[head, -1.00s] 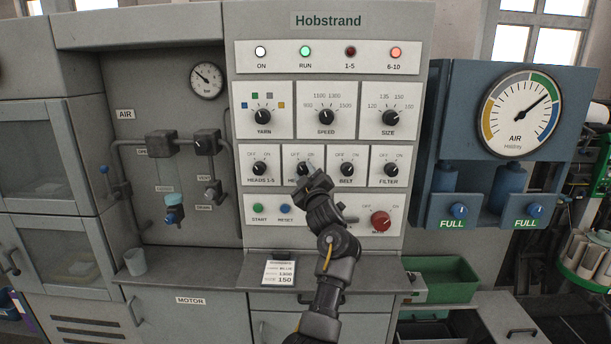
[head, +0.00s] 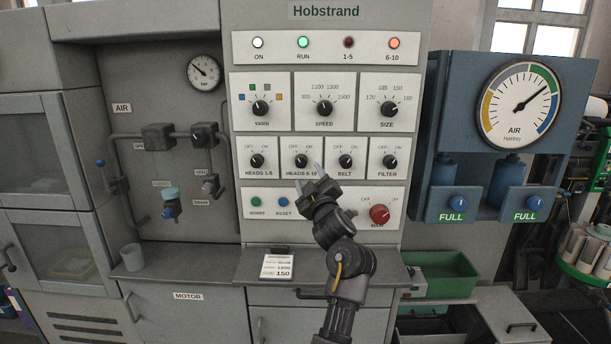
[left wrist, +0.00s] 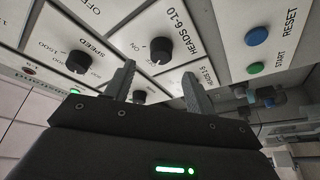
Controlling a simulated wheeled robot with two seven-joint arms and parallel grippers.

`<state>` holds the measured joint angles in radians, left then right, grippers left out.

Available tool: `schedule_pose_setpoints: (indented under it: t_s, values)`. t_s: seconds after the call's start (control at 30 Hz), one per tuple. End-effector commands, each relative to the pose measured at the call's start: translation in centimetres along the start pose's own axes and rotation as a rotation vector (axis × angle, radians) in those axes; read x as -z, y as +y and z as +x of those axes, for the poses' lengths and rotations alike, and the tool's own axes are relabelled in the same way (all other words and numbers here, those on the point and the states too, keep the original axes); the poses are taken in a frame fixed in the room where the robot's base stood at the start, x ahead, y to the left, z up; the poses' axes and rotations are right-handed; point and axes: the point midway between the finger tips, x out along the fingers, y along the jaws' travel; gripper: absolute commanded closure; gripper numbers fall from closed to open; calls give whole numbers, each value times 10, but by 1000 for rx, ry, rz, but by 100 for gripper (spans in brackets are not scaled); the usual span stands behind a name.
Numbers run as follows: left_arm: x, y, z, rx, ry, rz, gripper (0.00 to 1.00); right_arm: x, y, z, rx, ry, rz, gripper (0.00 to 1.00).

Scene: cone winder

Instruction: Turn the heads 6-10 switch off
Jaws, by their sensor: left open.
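The heads 6-10 switch (head: 301,161) is a black knob on a white plate in the lower knob row, between the heads 1-5 knob (head: 257,161) and the belt knob (head: 345,161). Its pointer is too small to read surely. My left gripper (head: 309,177) is open just below the switch, fingers toward the panel, apart from the knob. In the left wrist view the switch (left wrist: 160,48) shows beyond the spread, empty fingers (left wrist: 158,82). The 6-10 lamp (head: 394,43) glows red; the 1-5 lamp (head: 349,43) is dark. My right gripper is not in view.
The green start button (head: 256,201), blue reset button (head: 284,202) and red main knob (head: 380,214) lie below the row. The yarn, speed (head: 324,108) and size knobs sit above.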

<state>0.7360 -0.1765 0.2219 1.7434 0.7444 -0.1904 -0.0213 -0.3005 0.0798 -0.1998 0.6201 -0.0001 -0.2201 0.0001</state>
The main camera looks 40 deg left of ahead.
Motion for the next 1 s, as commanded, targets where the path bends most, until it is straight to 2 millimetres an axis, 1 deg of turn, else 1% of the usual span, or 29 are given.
schedule_pose_setpoints:
  t_s: [0.03, 0.1, 0.2, 0.3, 0.43, 0.9, 1.0]
  values:
    - [-2, -2, -10, -1, 0, -3, 45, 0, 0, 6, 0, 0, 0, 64]
    - [-2, -1, -22, -1, -1, -3, 45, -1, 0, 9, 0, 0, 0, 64]
    - [-2, -1, -34, 0, 0, -2, 45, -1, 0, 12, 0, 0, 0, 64]
    - [0, 0, -40, 0, 1, -1, 45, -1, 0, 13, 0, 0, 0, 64]
    - [0, 0, -43, 0, 1, 0, 45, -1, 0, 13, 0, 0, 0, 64]
    - [0, 0, -43, -1, 0, 1, 45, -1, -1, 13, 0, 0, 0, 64]
    - [-7, -5, -46, -16, -24, 19, 45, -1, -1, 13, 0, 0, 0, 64]
